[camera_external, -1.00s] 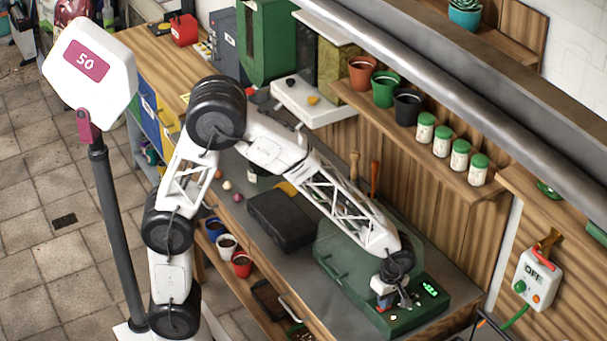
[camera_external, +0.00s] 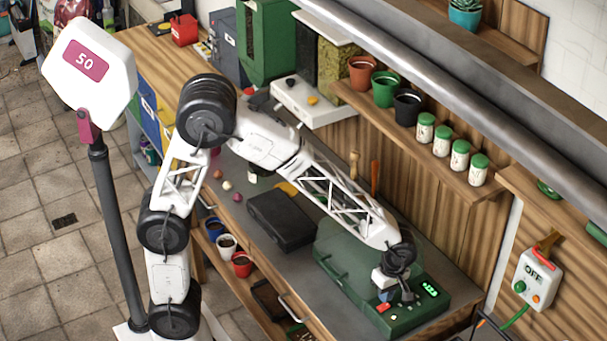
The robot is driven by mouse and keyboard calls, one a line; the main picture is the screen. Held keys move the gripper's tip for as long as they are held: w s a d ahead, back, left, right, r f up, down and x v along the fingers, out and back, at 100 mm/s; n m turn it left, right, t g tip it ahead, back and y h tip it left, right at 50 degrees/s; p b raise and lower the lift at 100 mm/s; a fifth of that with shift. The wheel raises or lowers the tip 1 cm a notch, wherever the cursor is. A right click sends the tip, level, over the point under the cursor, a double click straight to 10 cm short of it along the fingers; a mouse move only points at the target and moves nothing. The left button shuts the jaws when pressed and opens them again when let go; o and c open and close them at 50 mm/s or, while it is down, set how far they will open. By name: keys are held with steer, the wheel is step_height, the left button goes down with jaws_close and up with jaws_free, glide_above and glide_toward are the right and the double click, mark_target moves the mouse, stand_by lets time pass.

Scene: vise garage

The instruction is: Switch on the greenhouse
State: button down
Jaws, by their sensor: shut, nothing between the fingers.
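The greenhouse is a dark green box with a clear, green-tinted lid (camera_external: 335,258) on the bench at the lower right. Its front panel has a lit green display (camera_external: 430,290), a small red part (camera_external: 383,308) and several small controls. My gripper (camera_external: 405,297) is shut and empty over this panel, left of the display. The arm's wrist hides part of the panel, and I cannot tell whether the fingertips touch it. A white wall box (camera_external: 537,282) at the right reads OFF and has a red handle on top, a green button and an orange button.
A black case (camera_external: 282,220) lies on the bench left of the greenhouse. A shelf with pots and several green-lidded jars (camera_external: 459,155) runs behind. A green cable (camera_external: 515,318) leaves the wall box. A white sign (camera_external: 90,72) reading 50 stands at the left.

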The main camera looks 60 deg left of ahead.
mark_target(380, 309)
step_height(380, 309, up, 11)
steer(key=s, duration=0.1)
steer(key=shift+s+r, duration=0.15)
steer(key=shift+s, duration=0.1)
steer(key=shift+a, duration=0.1)
stand_by(0.6)
steer(key=s+a+r+m+t, duration=0.2)
steer(key=s+a+m, duration=0.7)
steer(key=a, duration=0.5)
steer(key=s+a+r+m+t, duration=0.2)
steer(key=s+a+m, duration=0.7)
steer(key=a, duration=0.6)
steer(key=shift+s+a+r, duration=0.2)
steer(key=shift+s+r, duration=0.55)
steer(key=shift+s, duration=0.35)
steer(key=c, duration=1.8)
jaws_free()
